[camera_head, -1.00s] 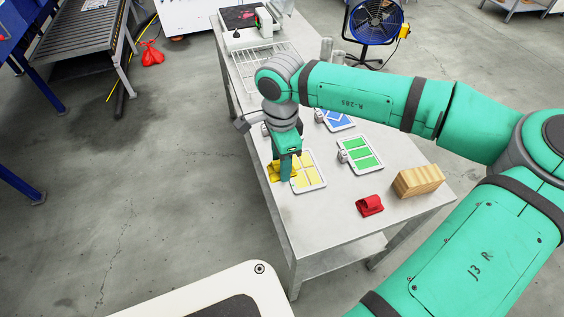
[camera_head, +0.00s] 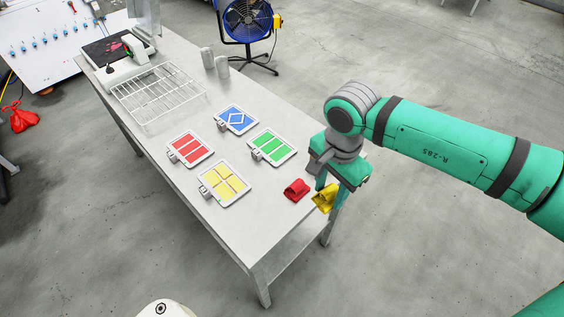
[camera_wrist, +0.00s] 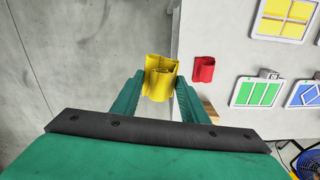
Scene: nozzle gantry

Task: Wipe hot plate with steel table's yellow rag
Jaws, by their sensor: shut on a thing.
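The yellow rag (camera_head: 323,199) is in my gripper (camera_head: 329,191), at the right end of the steel table (camera_head: 240,232). The wrist view shows the folded rag (camera_wrist: 161,72) between the two fingers of my gripper (camera_wrist: 159,82), mostly over the floor just off the table edge. The hot plate (camera_head: 101,46) is a dark plate with red marks on a white machine at the table's far left end, well away from my gripper. My gripper hides part of the table's right end.
A red rag (camera_head: 295,190) lies close to my gripper. Red (camera_head: 189,149), yellow (camera_head: 224,183), green (camera_head: 271,147) and blue (camera_head: 236,119) panels lie mid-table. A wire rack (camera_head: 158,95) lies before the machine. A blue fan (camera_head: 247,18) stands behind the table.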

